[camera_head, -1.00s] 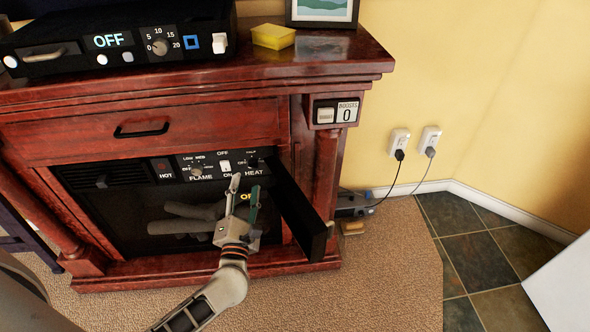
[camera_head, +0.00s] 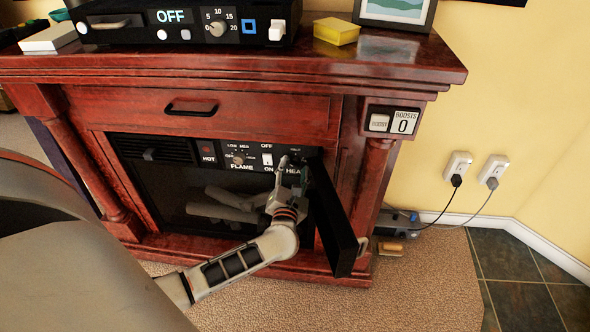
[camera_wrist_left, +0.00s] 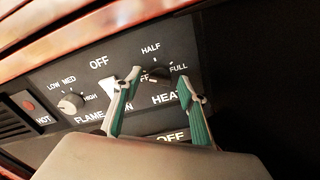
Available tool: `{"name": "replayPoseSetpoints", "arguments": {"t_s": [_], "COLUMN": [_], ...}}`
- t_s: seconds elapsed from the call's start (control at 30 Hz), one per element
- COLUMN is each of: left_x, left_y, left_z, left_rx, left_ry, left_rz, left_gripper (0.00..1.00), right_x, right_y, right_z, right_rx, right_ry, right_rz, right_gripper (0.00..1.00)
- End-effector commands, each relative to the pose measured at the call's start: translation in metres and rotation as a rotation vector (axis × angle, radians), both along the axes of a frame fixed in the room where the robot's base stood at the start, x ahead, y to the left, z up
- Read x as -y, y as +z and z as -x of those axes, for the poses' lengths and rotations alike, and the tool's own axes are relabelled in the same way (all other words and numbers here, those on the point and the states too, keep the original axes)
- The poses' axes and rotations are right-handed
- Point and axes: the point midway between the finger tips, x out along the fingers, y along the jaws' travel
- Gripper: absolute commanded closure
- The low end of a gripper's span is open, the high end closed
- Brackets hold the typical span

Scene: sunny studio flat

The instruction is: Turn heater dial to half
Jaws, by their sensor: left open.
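The heater's control panel (camera_head: 222,155) is black and set in the red wooden fireplace. The dark heat dial (camera_wrist_left: 159,72) shows in the left wrist view among the labels HALF and FULL, with a third label partly hidden. I cannot tell exactly where its pointer stands. In the head view my gripper mostly hides the dial. My left gripper (camera_head: 291,166) is open at the panel, and its green-padded fingers (camera_wrist_left: 160,84) appear on either side of the dial. I cannot tell whether they touch it. My right gripper is not in view.
The flame dial (camera_wrist_left: 71,102) and white on-off switch (camera_head: 267,159) are left of the gripper. An open black door (camera_head: 335,220) stands close on the right. Above are a black device (camera_head: 185,25) and yellow sponge (camera_head: 337,31).

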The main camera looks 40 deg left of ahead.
Motion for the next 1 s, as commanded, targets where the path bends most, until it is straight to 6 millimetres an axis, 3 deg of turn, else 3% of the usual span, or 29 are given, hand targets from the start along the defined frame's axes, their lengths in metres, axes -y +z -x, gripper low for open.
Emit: {"name": "replayPoseSetpoints", "arguments": {"t_s": [0.27,0.4,0.77,1.0], "left_x": [-0.001,-0.001,0.0,-0.001], "left_y": [0.001,0.001,0.002,0.006], "left_z": [-0.001,-0.001,-0.001,-0.002], "left_rx": [0.001,0.001,-0.013,-0.075], "left_ry": [-0.001,-0.001,0.0,0.001], "left_rz": [0.0,0.0,-0.024,-0.13], "left_gripper": [0.61,0.97,0.97,0.97], "right_x": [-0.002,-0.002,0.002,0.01], "right_y": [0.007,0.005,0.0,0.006], "right_z": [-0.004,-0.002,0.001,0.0], "right_rx": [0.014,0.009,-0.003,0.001], "right_ry": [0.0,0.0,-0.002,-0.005], "right_rz": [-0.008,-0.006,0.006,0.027], "right_gripper": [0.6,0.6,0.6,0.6]}}
